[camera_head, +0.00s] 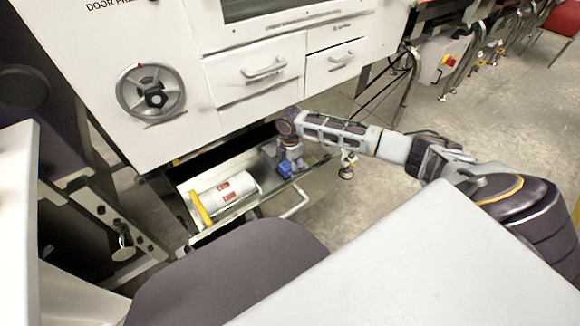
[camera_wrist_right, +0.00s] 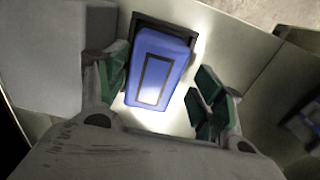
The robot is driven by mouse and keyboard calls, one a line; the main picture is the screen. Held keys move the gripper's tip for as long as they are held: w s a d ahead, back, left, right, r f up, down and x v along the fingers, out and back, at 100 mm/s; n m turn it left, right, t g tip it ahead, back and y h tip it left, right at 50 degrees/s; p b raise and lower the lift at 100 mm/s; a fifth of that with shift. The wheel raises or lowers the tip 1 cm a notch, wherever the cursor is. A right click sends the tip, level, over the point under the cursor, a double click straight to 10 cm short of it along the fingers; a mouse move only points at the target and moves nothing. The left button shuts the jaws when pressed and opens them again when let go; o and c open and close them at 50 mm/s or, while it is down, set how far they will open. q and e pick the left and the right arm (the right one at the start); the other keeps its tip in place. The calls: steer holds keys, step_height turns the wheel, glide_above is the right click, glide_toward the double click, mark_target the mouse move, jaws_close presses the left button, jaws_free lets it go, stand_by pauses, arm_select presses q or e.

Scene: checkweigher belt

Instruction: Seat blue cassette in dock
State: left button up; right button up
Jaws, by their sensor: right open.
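The blue cassette (camera_wrist_right: 160,65) has a dark rectangular outline on its face and shows in the right wrist view, upper middle. A dark frame borders its far end, which may be the dock (camera_wrist_right: 150,20); how deep the cassette sits in it I cannot tell. In the head view the cassette (camera_head: 285,169) is a small blue shape in the open drawer. My right gripper (camera_wrist_right: 160,90) is open, its green-padded fingers on either side of the cassette; the left finger is close to it, and a gap shows at the right finger. My left gripper is not in view.
The open drawer (camera_head: 292,207) also holds a white cylinder (camera_head: 222,190) with red labels and a yellow end, left of the cassette. The white machine front (camera_head: 200,60) with a handwheel (camera_head: 152,92) rises behind. Drawer walls are close around my right gripper.

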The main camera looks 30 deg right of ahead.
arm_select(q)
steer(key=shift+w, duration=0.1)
arm_select(e)
step_height(320, 180, up, 12)
stand_by(0.6)
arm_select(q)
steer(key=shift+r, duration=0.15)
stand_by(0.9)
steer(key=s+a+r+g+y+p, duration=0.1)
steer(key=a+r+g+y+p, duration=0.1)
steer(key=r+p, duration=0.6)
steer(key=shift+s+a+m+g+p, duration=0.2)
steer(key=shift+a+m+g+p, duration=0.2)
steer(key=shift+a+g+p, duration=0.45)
arm_select(e)
step_height(320, 180, up, 9)
steer(key=shift+r, duration=0.15)
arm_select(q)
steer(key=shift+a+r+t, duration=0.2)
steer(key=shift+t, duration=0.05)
arm_select(e)
steer(key=shift+r, duration=0.1)
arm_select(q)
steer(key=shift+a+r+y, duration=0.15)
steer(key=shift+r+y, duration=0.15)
arm_select(e)
steer(key=shift+r, duration=0.3)
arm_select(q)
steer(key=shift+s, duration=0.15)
